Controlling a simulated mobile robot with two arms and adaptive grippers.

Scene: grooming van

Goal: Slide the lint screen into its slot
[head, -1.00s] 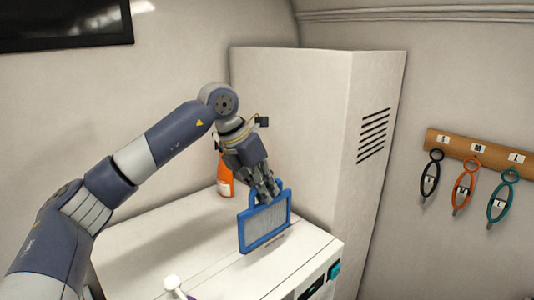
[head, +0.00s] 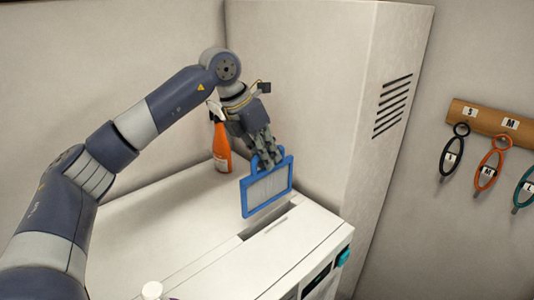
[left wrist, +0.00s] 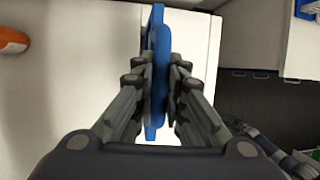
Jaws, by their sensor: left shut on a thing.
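The lint screen is a blue frame with a pale grey mesh (head: 268,191). My left gripper (head: 266,158) is shut on its top handle and holds it upright above the white machine top (head: 175,235). In the left wrist view the screen (left wrist: 157,75) shows edge-on between the two fingers (left wrist: 158,90). The slot (head: 267,228) is a narrow dark opening in a recessed strip of the machine top, just below and in front of the screen in the head view. The screen looks clear of the slot.
An orange spray bottle (head: 221,148) stands behind the gripper, close to it in the picture. A tall vented cabinet (head: 320,90) rises right behind the machine. A white capped item (head: 152,290) is at the front edge. Grooming tools hang from a wooden rack (head: 500,120) at right.

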